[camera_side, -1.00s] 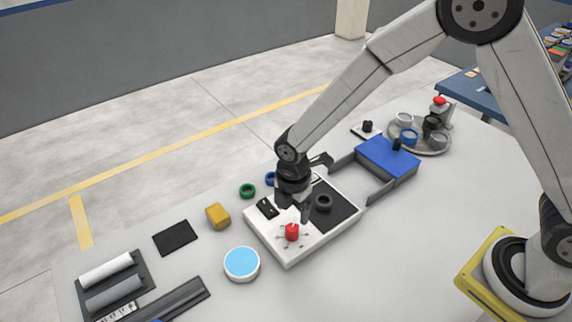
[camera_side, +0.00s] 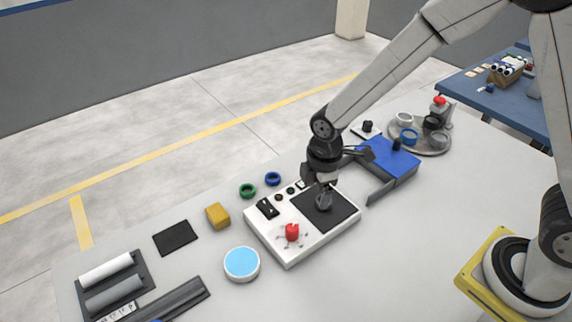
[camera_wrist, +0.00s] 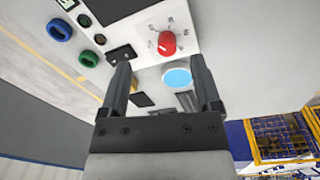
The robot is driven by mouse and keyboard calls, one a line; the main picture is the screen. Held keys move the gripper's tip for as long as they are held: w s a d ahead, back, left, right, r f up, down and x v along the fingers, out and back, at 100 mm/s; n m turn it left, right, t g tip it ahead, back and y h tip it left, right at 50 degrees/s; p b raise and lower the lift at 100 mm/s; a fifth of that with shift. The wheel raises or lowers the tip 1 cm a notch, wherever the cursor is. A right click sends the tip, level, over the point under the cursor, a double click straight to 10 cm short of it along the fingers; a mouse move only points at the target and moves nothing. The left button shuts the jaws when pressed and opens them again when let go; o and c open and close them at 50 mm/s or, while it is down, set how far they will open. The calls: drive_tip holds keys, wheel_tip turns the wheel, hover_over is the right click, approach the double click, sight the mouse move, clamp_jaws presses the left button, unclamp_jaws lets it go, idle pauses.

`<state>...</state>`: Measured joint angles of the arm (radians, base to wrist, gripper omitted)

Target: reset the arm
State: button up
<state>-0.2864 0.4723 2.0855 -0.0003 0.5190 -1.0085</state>
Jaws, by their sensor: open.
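My gripper (camera_side: 322,192) hangs over the black pad (camera_side: 341,212) of the white control box (camera_side: 285,255) in the side view. In the wrist view my gripper (camera_wrist: 162,78) has its two fingers wide apart with nothing between them. A dark shape (camera_side: 324,203) shows on the pad just under the gripper; the gripper partly covers it, and I cannot tell whether they touch. The red knob (camera_side: 292,232) stands on the box to the left of the gripper and also shows in the wrist view (camera_wrist: 167,43).
A blue block (camera_side: 388,157) with grey rails lies right of the gripper. A round tray (camera_side: 432,150) with several rings stands behind it. Blue (camera_side: 272,179) and green (camera_side: 247,190) rings, a yellow block (camera_side: 217,215) and a light-blue disc (camera_side: 242,263) lie left. The front-right table is clear.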

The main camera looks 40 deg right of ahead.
drive_tip(key=s+d+r+m+t, duration=0.1)
drive_tip(key=s+d+r+m, duration=0.4)
drive_tip(key=s+d+m, duration=0.4)
drive_tip(key=d+m, duration=0.2)
drive_tip(key=m, duration=0.3)
drive_tip(key=shift+s+m+t, duration=0.35)
drive_tip(key=shift+m+t, duration=0.05)
